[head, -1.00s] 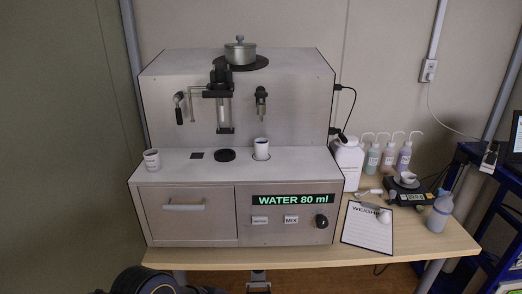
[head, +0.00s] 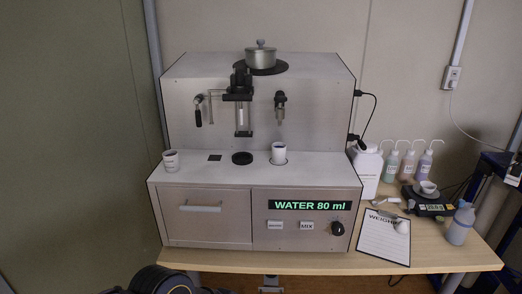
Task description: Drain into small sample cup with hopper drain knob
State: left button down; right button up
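The grey soil analyser (head: 215,105) stands on a wooden table. A lever with a black handle (head: 198,108) sticks out of its upper front at the left; I cannot tell if it is the hopper drain knob. A black round knob (head: 337,229) is on the lower front panel. One small white cup (head: 170,161) stands at the shelf's left end. Another white cup (head: 278,154), dark or blue inside, stands in a ring below the right nozzle (head: 280,103). Neither of my grippers shows; only a dark part of my body is at the bottom edge.
A lidded metal pot (head: 260,58) sits on top of the analyser. The display (head: 309,205) reads WATER 80 ml. A clipboard (head: 385,238), a scale (head: 426,204) with a small bowl, and several bottles crowd the table's right side. The front table strip is clear.

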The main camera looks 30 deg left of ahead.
aim_at(281, 100)
jog(key=i+l, duration=0.15)
jog(key=i, duration=0.35)
jog(key=i+l, duration=0.1)
jog(key=i, duration=0.4)
jog(key=i+l+u, duration=0.1)
jog(key=u, duration=0.15)
jog(key=i+u, duration=0.1)
jog(key=u, duration=1.8)
